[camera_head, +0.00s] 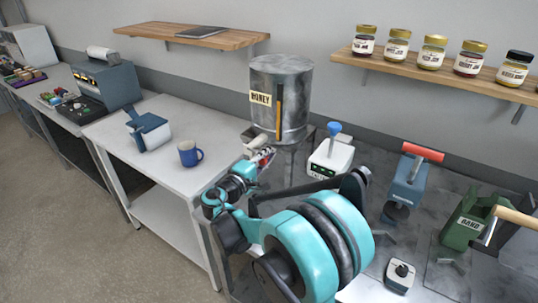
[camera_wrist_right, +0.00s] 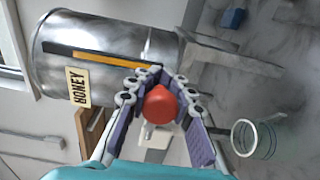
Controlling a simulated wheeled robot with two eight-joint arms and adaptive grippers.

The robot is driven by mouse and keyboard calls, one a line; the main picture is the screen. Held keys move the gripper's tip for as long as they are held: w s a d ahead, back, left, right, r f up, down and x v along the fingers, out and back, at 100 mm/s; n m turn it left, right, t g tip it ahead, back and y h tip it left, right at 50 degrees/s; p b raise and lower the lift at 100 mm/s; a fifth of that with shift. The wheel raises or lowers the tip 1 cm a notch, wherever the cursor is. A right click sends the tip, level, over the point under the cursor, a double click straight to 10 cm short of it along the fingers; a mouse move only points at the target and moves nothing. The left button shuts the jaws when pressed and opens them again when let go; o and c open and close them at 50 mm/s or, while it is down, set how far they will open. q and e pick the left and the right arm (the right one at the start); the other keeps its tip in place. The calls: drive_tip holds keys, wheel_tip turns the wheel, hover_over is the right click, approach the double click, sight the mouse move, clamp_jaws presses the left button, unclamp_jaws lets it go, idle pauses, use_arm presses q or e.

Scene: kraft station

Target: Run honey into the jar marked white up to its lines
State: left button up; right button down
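The steel honey tank (camera_head: 282,85) stands at the back of the bench, with a HONEY label and an amber level strip. In the right wrist view the tank (camera_wrist_right: 110,52) lies sideways. My right gripper (camera_head: 264,156) is at the tank's lower front. In the right wrist view its fingers (camera_wrist_right: 160,82) close around a red knob (camera_wrist_right: 160,106), seemingly touching it on both sides. A clear glass jar (camera_wrist_right: 244,138) shows at the right of that view, lower than the knob and apart from the fingers. No white mark or fill lines can be read on it. My left gripper is out of view.
A white device with a blue knob (camera_head: 331,158) stands right of the tank. A red-handled press (camera_head: 409,180) and a green BAND tool (camera_head: 470,220) stand further right. A blue mug (camera_head: 189,153) is on the left table. Several filled jars (camera_head: 432,52) line the shelf.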

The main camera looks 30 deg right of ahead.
drive_tip(key=shift+r, duration=0.15)
drive_tip(key=w+a+r+n+p, duration=0.1)
drive_tip(key=w+r+n+p, duration=0.3)
drive_tip(key=r+n, duration=0.3)
drive_tip(key=shift+a+r+n+p, duration=0.15)
drive_tip(key=shift+a+n+p, duration=0.4)
drive_tip(key=shift+n, duration=2.15)
drive_tip(key=shift+w+d, duration=0.1)
drive_tip(key=shift+d, duration=0.1)
drive_tip(key=c, duration=1.3)
unclamp_jaws()
drive_tip(key=shift+c, duration=0.2)
drive_tip(key=shift+a, duration=0.1)
drive_tip(key=v, duration=1.2)
